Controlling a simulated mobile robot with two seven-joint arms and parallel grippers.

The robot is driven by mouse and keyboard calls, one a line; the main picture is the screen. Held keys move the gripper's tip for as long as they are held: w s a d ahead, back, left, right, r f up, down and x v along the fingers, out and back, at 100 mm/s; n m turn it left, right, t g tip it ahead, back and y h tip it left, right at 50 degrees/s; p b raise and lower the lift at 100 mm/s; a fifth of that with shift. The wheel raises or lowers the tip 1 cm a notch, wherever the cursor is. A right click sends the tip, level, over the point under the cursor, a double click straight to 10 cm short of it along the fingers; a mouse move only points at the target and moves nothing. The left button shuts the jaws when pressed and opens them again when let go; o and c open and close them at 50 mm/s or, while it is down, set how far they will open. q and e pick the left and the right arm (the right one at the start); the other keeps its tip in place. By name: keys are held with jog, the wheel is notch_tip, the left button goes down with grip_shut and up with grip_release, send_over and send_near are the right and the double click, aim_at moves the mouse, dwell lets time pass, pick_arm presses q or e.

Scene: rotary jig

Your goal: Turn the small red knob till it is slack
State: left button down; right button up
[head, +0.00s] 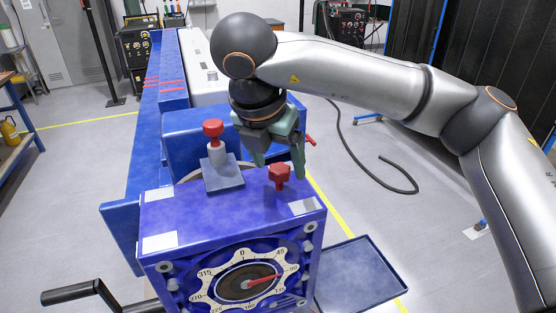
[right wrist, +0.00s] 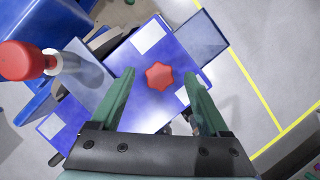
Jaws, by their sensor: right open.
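The small red knob (head: 279,176) stands on the top face of the blue jig housing (head: 190,215), near its right rear. It also shows in the right wrist view as a red lobed knob (right wrist: 159,76). My right gripper (head: 278,160) is above and just behind the knob in the head view. In the right wrist view its green fingers (right wrist: 163,85) are spread apart, one to each side of the knob, with gaps on both sides. The fingers hold nothing. I cannot tell how far the fingertips are above the knob. My left gripper is not in view.
A taller red-topped plunger (head: 213,132) stands left of the knob on a grey-blue plate. A dial (head: 245,283) with a red pointer is on the front face, and a black crank handle (head: 70,292) sticks out left. A blue tray (head: 358,275) lies at right.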

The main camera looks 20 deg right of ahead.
jog(key=shift+f, duration=0.25)
grip_shut()
dwell(0.6)
